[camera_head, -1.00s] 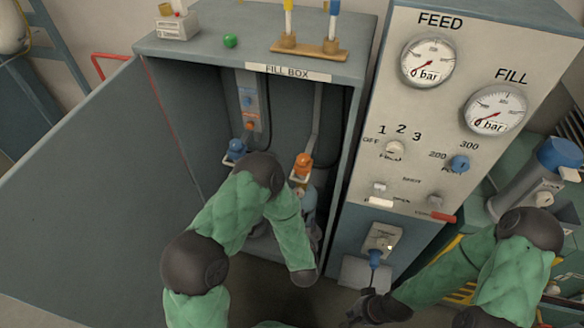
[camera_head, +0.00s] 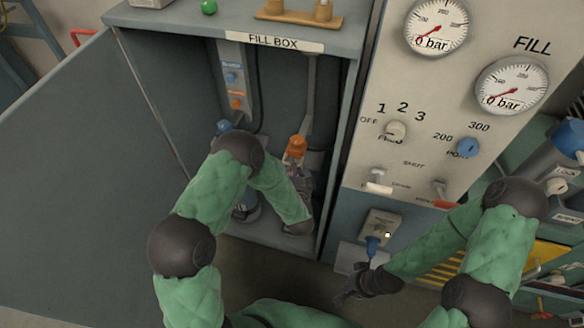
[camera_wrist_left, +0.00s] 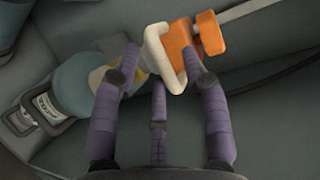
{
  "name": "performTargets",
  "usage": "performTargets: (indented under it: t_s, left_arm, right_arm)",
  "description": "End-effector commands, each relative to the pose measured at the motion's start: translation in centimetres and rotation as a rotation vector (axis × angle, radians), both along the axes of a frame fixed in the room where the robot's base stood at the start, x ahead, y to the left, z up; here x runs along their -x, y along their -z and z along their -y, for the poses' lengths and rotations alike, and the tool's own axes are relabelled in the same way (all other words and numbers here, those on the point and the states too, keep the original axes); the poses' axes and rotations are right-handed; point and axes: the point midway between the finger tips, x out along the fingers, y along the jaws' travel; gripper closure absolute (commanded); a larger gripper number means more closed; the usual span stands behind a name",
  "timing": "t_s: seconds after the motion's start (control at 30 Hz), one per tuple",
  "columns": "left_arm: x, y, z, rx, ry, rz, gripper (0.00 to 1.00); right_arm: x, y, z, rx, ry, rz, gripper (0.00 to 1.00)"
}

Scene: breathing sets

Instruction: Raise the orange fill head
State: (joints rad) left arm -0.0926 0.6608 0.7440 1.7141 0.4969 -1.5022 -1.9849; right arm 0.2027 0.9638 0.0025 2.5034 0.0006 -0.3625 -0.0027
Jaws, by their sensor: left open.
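The orange fill head (camera_head: 295,147) is inside the open fill box, on the right-hand grey upright. In the left wrist view the orange fill head (camera_wrist_left: 204,38) has a cream loop handle (camera_wrist_left: 153,45) on its near side. My left gripper (camera_head: 301,182) is just below the head, partly hidden by my forearm. In the left wrist view my left gripper (camera_wrist_left: 160,65) is open, with its fingertips close around the cream handle; I cannot tell if they touch it. My right gripper (camera_head: 362,283) is below the blue plug (camera_head: 373,246) on the panel; its fingers are too dark to read.
The fill box (camera_head: 285,42) has its door (camera_head: 70,175) swung open to the left. A blue fill head (camera_head: 223,126) is on the left upright. The gauge panel (camera_head: 425,150) stands to the right.

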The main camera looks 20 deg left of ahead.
Motion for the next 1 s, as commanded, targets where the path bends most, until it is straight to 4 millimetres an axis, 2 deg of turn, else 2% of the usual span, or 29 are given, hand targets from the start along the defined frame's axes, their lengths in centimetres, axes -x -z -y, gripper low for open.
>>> performTargets:
  t_s: [0.17, 0.47, 0.5, 0.63, 0.67, 0.87, 1.0]
  left_arm:
    - [-1.3, 0.3, -0.5, 0.001, -0.001, 0.0, 0.55]
    - [-1.5, 0.2, -0.6, 0.001, 0.001, 0.0, 0.55]
    - [-1.5, 0.2, -0.6, 0.001, 0.001, 0.0, 0.58]
    - [-1.5, 0.2, -0.6, 0.001, 0.001, 0.0, 0.95]
    - [-1.5, 0.2, -0.6, 0.001, 0.0, 0.0, 1.0]
    - [-1.5, 0.2, -0.6, 0.001, 0.0, 0.0, 1.0]
    - [-1.5, -1.0, -0.6, 0.001, 0.0, 0.001, 1.0]
  right_arm:
    - [0.0, 0.6, 0.0, 0.0, 0.0, 0.0, 1.0]
    - [0.0, 0.5, 0.0, 0.0, 0.0, 0.0, 1.0]
    - [0.0, 0.5, 0.0, 0.0, 0.0, 0.0, 1.0]
    - [0.0, 0.5, 0.0, 0.0, 0.0, 0.0, 1.0]
    - [0.0, 0.5, 0.0, 0.0, 0.0, 0.0, 1.0]
    - [0.0, 0.5, 0.0, 0.0, 0.0, 0.0, 1.0]
    - [0.0, -0.5, 0.0, 0.0, 0.0, 0.0, 1.0]
